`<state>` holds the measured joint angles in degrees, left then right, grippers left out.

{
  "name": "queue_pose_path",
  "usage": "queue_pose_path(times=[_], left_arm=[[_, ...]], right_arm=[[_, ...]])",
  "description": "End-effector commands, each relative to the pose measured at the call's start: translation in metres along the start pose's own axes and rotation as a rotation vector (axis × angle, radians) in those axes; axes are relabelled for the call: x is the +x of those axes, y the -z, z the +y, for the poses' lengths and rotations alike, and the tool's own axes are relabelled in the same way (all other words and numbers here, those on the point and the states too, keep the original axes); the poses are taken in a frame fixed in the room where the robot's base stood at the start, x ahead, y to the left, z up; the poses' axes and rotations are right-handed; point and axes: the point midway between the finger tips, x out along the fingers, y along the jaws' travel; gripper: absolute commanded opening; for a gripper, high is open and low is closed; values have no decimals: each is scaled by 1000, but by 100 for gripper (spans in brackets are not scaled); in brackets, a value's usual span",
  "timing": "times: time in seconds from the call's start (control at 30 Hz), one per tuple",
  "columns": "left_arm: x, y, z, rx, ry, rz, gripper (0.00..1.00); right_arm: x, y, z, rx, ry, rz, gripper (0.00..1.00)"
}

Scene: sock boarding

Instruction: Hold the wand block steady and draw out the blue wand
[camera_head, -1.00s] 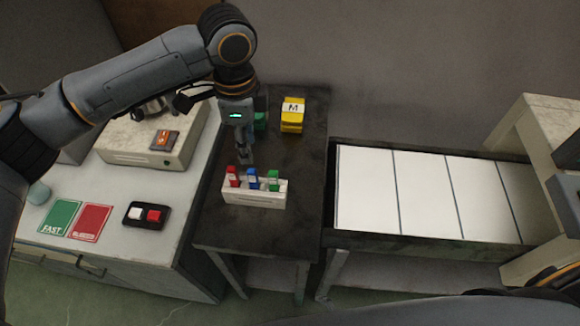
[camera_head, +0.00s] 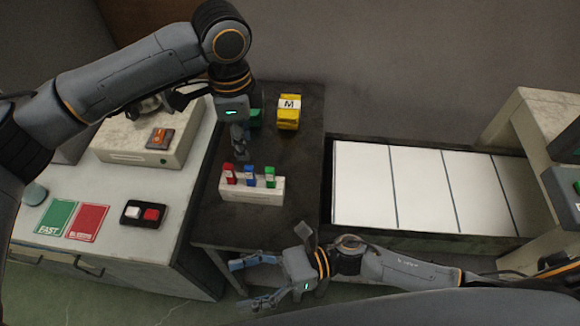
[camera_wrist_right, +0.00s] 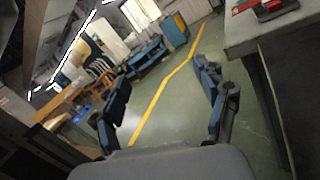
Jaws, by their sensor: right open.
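The white wand block (camera_head: 252,192) stands on the dark table and holds a red wand (camera_head: 230,174), the blue wand (camera_head: 250,177) in the middle and a green wand (camera_head: 270,178). My left gripper (camera_head: 241,156) points down just behind the block, near the red and blue wands. Whether its fingers touch the block or are closed cannot be made out. My right gripper (camera_head: 243,282) is open and empty, low in front of the table's front edge, apart from the block. Its spread fingers also show in the right wrist view (camera_wrist_right: 162,85), with floor beyond.
A yellow pack marked M (camera_head: 288,112) and a green item (camera_head: 256,117) lie at the back of the dark table. A tray of white panels (camera_head: 365,185) adjoins on the right. The table beside the block is clear.

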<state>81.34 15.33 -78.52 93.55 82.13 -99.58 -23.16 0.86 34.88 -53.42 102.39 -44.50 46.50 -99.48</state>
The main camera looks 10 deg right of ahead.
Motion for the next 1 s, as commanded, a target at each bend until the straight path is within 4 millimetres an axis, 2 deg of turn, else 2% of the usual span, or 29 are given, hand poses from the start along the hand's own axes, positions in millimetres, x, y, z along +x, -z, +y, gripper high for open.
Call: queue_pose_path(times=[0.03,0.2,0.3,0.37,0.5,0.6,0.77,1.0], left_arm=[[0,0,0,0,0,0,38],[0,0,0,0,0,0,38],[0,0,0,0,0,0,38],[0,0,0,0,0,0,38],[0,0,0,0,0,0,38],[0,0,0,0,0,0,38],[0,0,0,0,0,0,38],[0,0,0,0,0,0,38]], right_arm=[[-12,-22,-22,-59,35,-14,74],[-53,-93,-78,-240,143,-54,74],[-81,-122,-105,-315,218,-49,74],[-97,-130,-121,-336,268,-32,74],[-126,-129,-146,-339,362,17,74],[-135,-125,-154,-337,393,35,74],[-140,-113,-161,-332,406,40,74],[-143,-71,-175,-329,406,39,74]])
